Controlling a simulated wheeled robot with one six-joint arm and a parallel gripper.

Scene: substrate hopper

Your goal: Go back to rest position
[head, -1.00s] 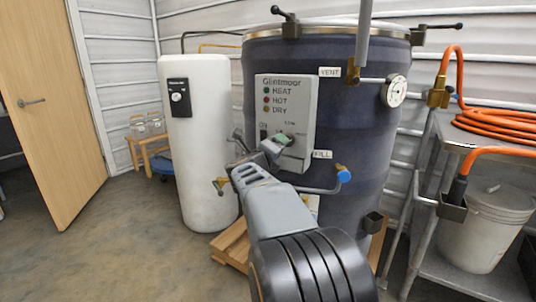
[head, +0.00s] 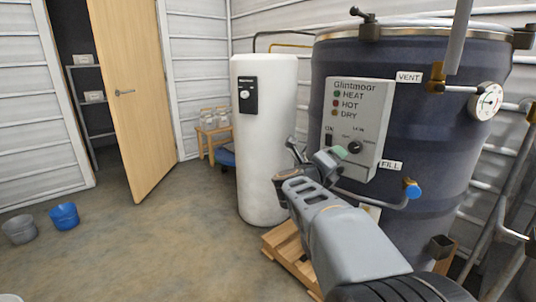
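My gripper (head: 312,158) is in front of the control panel's lower left edge in the head view, with its two fingers spread and nothing seen between them. One finger has a green tip. The grey control panel (head: 358,104) is on the dark blue drum (head: 430,150). It carries HEAT, HOT and DRY lamps, an ON switch (head: 329,140) and a black knob (head: 355,147). The knob is in plain sight, right of my gripper. The gripper looks clear of the panel, but the depth gap is hard to judge.
A white cylindrical tank (head: 265,170) stands left of the drum. A wooden pallet (head: 285,256) lies under the drum. A door (head: 135,110) stands open at the left. Blue (head: 64,216) and grey (head: 19,230) buckets sit on the floor. The floor between them and the tank is clear.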

